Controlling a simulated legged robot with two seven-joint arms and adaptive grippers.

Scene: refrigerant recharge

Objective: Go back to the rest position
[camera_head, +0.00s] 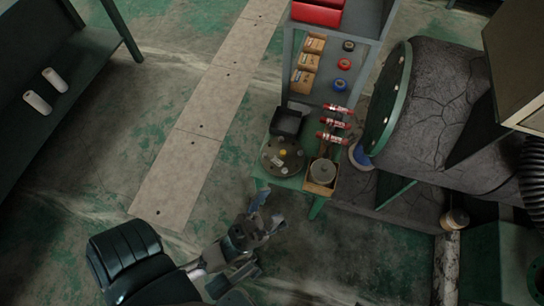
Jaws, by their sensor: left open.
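My left gripper (266,213) is in the head view at the lower middle, over the floor just in front of the green shelf's near edge. Its fingers are apart and nothing shows between them. It is apart from the items on the shelf. My left arm comes in from the lower left. My right gripper is not in view.
The green shelf unit (288,60) holds a round flanged disc (283,157), a dark tray (288,122), a box with a grey cylinder (322,173), and red-and-white canisters (333,122). A large dark tank (430,110) stands right.

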